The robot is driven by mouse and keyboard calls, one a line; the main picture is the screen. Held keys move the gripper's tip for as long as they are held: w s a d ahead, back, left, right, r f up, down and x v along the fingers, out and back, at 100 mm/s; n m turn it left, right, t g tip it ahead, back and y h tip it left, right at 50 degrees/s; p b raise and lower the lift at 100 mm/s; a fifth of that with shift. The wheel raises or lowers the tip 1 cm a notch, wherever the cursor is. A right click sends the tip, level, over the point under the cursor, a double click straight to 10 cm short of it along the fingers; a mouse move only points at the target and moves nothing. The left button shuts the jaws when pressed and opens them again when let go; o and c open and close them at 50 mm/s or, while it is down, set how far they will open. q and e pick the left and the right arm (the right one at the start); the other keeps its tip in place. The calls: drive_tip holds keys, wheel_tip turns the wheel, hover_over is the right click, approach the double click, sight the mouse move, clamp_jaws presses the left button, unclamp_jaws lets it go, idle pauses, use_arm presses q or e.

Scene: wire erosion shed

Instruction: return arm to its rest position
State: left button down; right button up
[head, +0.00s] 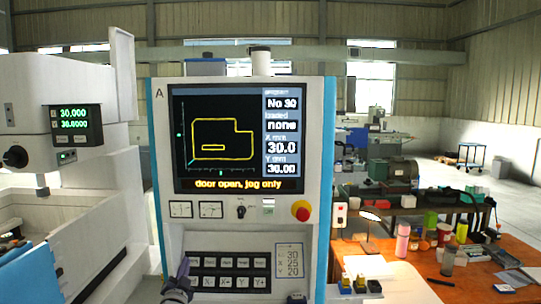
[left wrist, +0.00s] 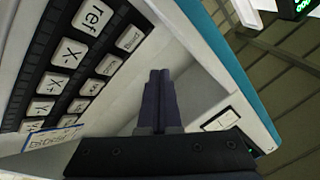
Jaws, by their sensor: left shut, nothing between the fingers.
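My left gripper (head: 182,268) is at the lower left of the control cabinet (head: 157,130), in front of its keypad (head: 230,272). In the left wrist view, my left gripper (left wrist: 160,74) has its two dark fingers together with nothing between them. The keypad (left wrist: 78,70) lies to the left of the fingers there, with labelled white keys such as "ref" and "X". I cannot tell whether the fingertips touch the panel. My right gripper is not in view.
The cabinet's screen (head: 222,130) reads "door open, jog only". A red stop button (head: 300,211) sits below it. A white machine (head: 80,180) stands at the left. An orange workbench (head: 480,270) with bottles and a lamp (head: 370,215) is at the right.

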use_arm(q)
drive_tip(key=s+d+f+n+g, duration=0.2)
drive_tip(key=s+d+f+g, duration=0.4)
drive_tip(key=f, duration=0.4)
drive_tip(key=s+d+f+n+g, duration=0.1)
drive_tip(key=s+d+f+g, duration=0.5)
drive_tip(key=f, duration=0.3)
drive_tip(key=s+d+f+g, duration=0.2)
drive_tip(key=s+f+g, duration=0.1)
drive_tip(key=s, duration=0.8)
drive_tip(key=s+d+f+g, duration=0.3)
drive_tip(key=s+g, duration=0.2)
drive_tip(key=s, duration=0.6)
drive_tip(key=shift+f+n+y, duration=0.15)
drive_tip(key=shift+n+y, duration=0.25)
